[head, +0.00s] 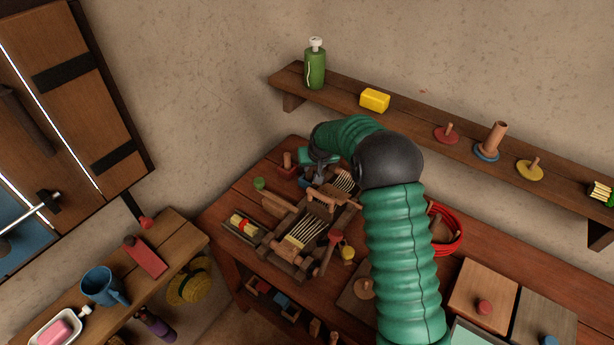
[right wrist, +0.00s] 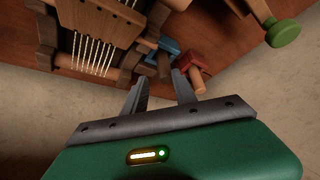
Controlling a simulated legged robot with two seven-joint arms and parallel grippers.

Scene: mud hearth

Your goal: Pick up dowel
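My right gripper (head: 318,170) is over the far end of the table, near the wall. Just beyond the fingertips are a red block with a wooden dowel (right wrist: 197,82) and a blue block with a dowel (right wrist: 164,70). The red block's dowel (head: 287,159) stands up left of the gripper in the head view. The blue block is partly hidden there by the gripper. I cannot tell whether the fingers touch either piece. My left gripper is not in view.
A small wooden loom (head: 306,232) with pale threads stands close to the gripper. A green-ended peg (right wrist: 284,33) lies nearby. A red coil (head: 458,238) lies right of my arm.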

